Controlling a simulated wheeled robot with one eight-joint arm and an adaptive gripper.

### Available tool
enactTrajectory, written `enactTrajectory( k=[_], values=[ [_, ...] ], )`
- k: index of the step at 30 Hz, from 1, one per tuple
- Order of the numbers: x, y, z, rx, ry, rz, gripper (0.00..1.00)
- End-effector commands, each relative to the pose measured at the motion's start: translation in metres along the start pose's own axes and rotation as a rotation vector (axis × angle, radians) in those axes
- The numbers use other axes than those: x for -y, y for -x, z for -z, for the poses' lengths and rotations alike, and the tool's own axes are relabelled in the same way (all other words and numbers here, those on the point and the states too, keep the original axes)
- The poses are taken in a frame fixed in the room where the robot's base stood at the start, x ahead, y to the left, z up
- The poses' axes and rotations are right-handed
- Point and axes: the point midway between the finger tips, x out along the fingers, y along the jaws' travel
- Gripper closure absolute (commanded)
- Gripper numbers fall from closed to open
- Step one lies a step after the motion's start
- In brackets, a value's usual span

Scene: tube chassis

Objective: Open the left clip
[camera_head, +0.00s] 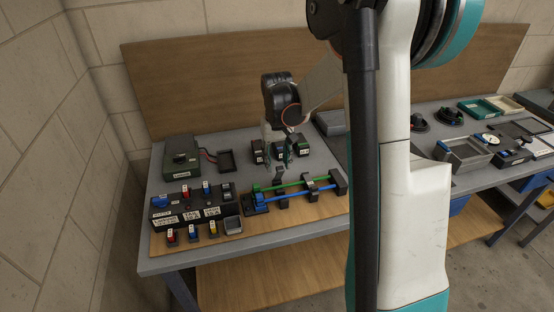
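The tube chassis (254,211) lies on the near part of the bench. It carries a green tube (292,184) and, in front of it, a blue tube (300,195). The dark left clip (282,201) sits on the tubes left of their middle. A dark upright piece rises just behind it; I cannot tell whether this is the clip's raised part. A second clip (311,187) is further right. My gripper (281,164) points down just above and behind the left clip. Its fingers are small and partly blend with dark blocks behind, so opening and contact are unclear.
A black panel (178,212) with coloured switches is left of the chassis. A dark green box (181,160) with a cable stands behind it. Black labelled blocks (303,145) are behind my gripper. A wooden backboard (180,80) closes the rear. Trays (464,152) lie far right.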

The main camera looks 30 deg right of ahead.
Motion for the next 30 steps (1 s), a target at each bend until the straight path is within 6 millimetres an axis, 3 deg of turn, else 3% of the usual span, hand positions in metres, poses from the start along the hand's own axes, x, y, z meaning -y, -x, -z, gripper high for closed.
enactTrajectory(
  k=[8, 21, 30],
  values=[
    [0.000, 0.019, 0.000, 0.001, 0.000, 0.000, 0.60],
    [0.000, 0.102, -0.001, -0.001, 0.000, 0.000, 0.60],
    [0.000, 0.121, -0.001, -0.001, 0.000, 0.000, 0.60]
  ],
)
